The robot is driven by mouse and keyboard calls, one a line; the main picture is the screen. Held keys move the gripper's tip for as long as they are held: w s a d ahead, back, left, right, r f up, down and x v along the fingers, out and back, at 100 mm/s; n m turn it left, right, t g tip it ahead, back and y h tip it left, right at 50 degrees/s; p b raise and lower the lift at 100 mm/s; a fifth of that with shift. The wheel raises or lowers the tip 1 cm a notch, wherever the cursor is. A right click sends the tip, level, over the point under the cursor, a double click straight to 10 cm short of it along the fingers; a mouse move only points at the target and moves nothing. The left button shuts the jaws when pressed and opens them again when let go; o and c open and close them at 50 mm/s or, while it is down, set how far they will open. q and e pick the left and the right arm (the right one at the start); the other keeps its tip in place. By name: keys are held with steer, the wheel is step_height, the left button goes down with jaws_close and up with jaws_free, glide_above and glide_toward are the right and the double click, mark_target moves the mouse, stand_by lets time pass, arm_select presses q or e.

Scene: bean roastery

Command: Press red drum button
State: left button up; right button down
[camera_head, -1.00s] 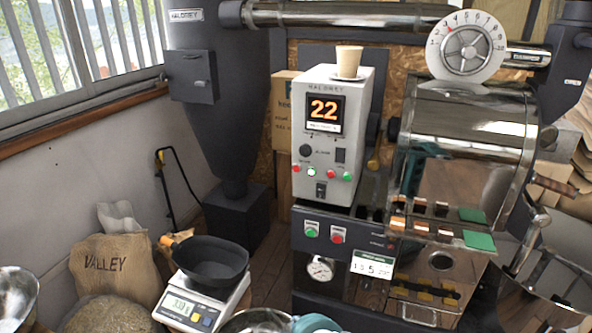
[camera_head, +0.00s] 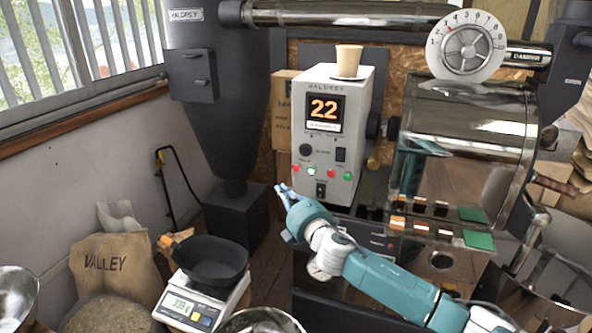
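The grey control box (camera_head: 330,130) reads "22" on its display (camera_head: 323,108). Small red and green buttons run along its lower front, among them a red one (camera_head: 331,174). The dark lower panel (camera_head: 385,240) is mostly covered by my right arm. The green and red buttons seen there earlier are hidden behind my gripper and wrist. My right gripper (camera_head: 284,190) points up and left, in front of the lower left edge of the control box. I cannot tell whether it touches anything or how far its fingers are apart. My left gripper is out of view.
A paper cup (camera_head: 348,62) stands on the control box. The shiny roaster drum (camera_head: 465,130) is to the right, with a damper dial (camera_head: 468,50) above. A scale (camera_head: 192,306) bearing a black pan (camera_head: 212,262) stands at lower left, near a VALLEY sack (camera_head: 110,268).

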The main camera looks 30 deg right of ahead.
mark_target(297, 168)
steer(key=shift+w+d+b, duration=0.5)
steer(key=shift+w+d, duration=1)
steer(key=shift+d, duration=0.15)
steer(key=shift+w+d+b, duration=0.45)
steer(key=shift+w+d, duration=1)
steer(key=shift+d, duration=0.15)
steer(key=shift+d, duration=0.1)
steer(key=shift+w+d, duration=0.25)
steer(key=shift+w+d, duration=0.25)
steer(key=shift+d, duration=0.05)
steer(key=shift+a, duration=0.1)
steer(key=shift+s+a, duration=0.5)
steer(key=shift+s, duration=0.05)
